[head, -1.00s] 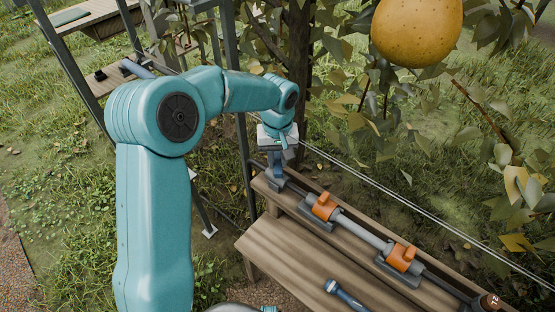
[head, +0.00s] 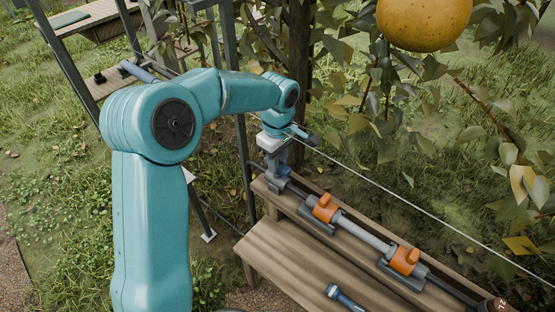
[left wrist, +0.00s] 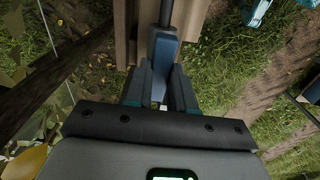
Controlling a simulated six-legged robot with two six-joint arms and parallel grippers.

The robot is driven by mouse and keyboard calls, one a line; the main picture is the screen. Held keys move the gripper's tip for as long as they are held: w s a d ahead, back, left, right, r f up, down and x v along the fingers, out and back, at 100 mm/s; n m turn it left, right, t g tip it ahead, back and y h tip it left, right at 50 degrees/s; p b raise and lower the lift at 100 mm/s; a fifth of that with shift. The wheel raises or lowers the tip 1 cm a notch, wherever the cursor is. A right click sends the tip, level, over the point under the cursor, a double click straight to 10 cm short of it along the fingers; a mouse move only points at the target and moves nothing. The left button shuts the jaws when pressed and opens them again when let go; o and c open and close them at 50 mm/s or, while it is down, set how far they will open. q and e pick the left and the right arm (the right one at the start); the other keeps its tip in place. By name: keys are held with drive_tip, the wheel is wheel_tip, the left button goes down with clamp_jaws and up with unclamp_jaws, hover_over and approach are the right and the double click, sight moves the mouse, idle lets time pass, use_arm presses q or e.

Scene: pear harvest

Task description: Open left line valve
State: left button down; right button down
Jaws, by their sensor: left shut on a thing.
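Two orange valve handles sit on a grey pipe along the wooden bench in the head view: the left valve (head: 326,208) and the right valve (head: 405,260). Both handles stand up from their bodies. My left gripper (head: 279,166) is at the left end of this pipe, left of the left valve and apart from it. It is shut on a blue coupling (left wrist: 166,54), which sits between the fingers in the left wrist view with a dark tube running from it. The fingertips are partly hidden in the head view. My right gripper is out of view.
A second blue coupling (head: 343,295) lies on the lower bench step (head: 285,265). A taut white wire (head: 400,200) runs behind the bench. Grey posts stand at left. Branches, leaves and a large yellow pear (head: 425,22) fill the upper right.

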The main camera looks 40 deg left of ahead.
use_arm(q)
drive_tip(key=shift+w+r+n, duration=0.1)
drive_tip(key=shift+r+n, duration=0.05)
drive_tip(key=shift+n, duration=0.25)
drive_tip(key=c, duration=1)
unclamp_jaws()
drive_tip(key=shift+o, duration=0.2)
wheel_tip(320, 180, up, 16)
drive_tip(key=p, duration=0.3)
drive_tip(key=shift+r, duration=0.15)
drive_tip(key=shift+s, duration=0.2)
